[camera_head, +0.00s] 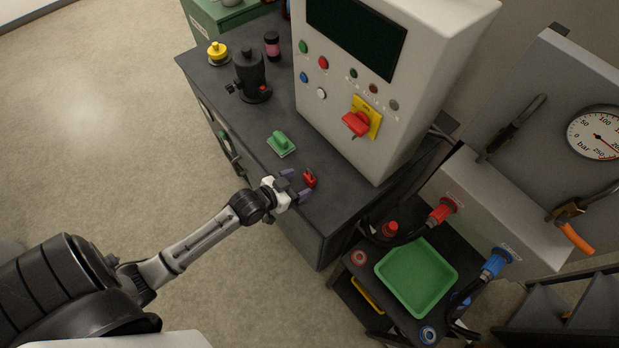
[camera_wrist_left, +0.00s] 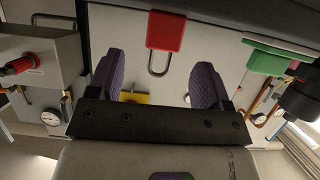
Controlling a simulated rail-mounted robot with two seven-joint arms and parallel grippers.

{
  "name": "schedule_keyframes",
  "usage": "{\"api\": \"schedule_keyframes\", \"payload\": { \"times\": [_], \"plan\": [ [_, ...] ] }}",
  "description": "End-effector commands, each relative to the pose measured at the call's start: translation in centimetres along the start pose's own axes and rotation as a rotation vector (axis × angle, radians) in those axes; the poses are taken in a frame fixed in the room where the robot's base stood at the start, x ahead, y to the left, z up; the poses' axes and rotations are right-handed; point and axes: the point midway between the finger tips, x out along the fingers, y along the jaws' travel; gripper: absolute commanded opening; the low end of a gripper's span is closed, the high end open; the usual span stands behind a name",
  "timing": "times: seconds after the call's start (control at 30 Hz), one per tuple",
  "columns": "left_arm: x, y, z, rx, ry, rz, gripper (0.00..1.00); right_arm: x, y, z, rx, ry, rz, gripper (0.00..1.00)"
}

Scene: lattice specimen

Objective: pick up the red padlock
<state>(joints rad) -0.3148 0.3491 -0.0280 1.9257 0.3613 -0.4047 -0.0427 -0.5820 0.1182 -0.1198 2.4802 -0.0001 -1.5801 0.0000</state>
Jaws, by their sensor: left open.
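The red padlock (camera_head: 310,179) lies on the dark bench top (camera_head: 330,197) near its front edge. In the left wrist view the padlock (camera_wrist_left: 165,31) shows its red body and metal shackle. My left gripper (camera_head: 297,184) is open, with its purple fingers right beside the padlock. In the left wrist view the open fingers (camera_wrist_left: 157,72) are apart; the padlock's body appears centred just past the fingertips. Nothing is held between them. My right gripper is out of view.
A green-handled block (camera_head: 281,144) sits left of the padlock. The grey control cabinet (camera_head: 365,110) with a red-and-yellow switch rises behind it. A black device (camera_head: 251,78) stands farther back. A lower cart with a green tray (camera_head: 416,277) is at right.

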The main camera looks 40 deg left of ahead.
Motion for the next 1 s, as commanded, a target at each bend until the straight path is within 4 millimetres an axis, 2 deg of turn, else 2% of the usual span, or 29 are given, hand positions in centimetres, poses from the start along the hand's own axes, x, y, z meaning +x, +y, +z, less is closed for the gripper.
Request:
{"api": "schedule_keyframes", "payload": {
  "times": [0.17,0.4,0.57,0.87,1.0],
  "plan": [
    [0.8,0.0,-0.1,-0.001,0.001,0.000,0.72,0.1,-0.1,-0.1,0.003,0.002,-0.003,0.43],
    [3.8,-0.3,-0.1,0.000,0.001,0.000,0.72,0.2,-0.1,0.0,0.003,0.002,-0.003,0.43],
    [5.2,-0.3,-0.1,-0.001,0.001,0.000,0.72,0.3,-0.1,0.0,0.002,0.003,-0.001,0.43],
    [5.6,-0.3,-0.1,0.000,0.000,0.000,0.72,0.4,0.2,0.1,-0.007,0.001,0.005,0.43],
    [5.6,-0.3,-0.1,0.000,0.000,0.000,0.62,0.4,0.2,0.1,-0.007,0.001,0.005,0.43]
  ]
}}
